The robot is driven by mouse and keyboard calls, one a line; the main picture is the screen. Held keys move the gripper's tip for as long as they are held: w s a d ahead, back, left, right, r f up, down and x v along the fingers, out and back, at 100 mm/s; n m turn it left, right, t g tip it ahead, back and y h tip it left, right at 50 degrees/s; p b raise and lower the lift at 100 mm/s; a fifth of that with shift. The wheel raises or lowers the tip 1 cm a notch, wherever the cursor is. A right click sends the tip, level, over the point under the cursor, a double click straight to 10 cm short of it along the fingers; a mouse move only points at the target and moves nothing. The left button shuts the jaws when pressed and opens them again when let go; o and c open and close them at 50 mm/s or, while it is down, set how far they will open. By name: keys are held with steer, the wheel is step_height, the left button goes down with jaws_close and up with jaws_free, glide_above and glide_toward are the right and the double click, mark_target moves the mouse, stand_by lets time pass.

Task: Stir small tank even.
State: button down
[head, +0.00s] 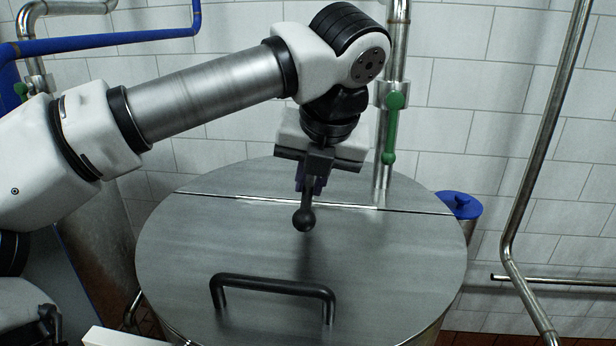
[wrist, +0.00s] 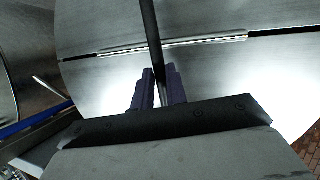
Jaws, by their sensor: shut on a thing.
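A round steel tank with a flat metal lid (head: 385,260) fills the middle of the head view. A dark bar handle (head: 270,284) stands on the lid's front part, and the lid lies closed. My gripper (head: 312,183) is above the lid, behind the handle. It is shut on a dark rod with a round knob (head: 304,219), which points down over the lid. Whether the knob touches the lid I cannot tell. In the wrist view the rod (wrist: 151,35) runs between my purple fingers (wrist: 158,88). The inside of the tank is hidden.
A small container with a blue lid (head: 460,204) stands behind the tank at right. A vertical pipe with a green valve handle (head: 391,125) rises behind the tank. Another steel pipe (head: 541,150) runs down the tiled wall at right. A blue pipe (head: 110,42) crosses upper left.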

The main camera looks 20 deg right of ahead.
steer(key=c, duration=1.4)
jaws_free()
steer(key=shift+d, duration=0.15)
steer(key=p+v, duration=0.5)
steer(key=v, duration=0.9)
steer(key=shift+f, duration=0.1)
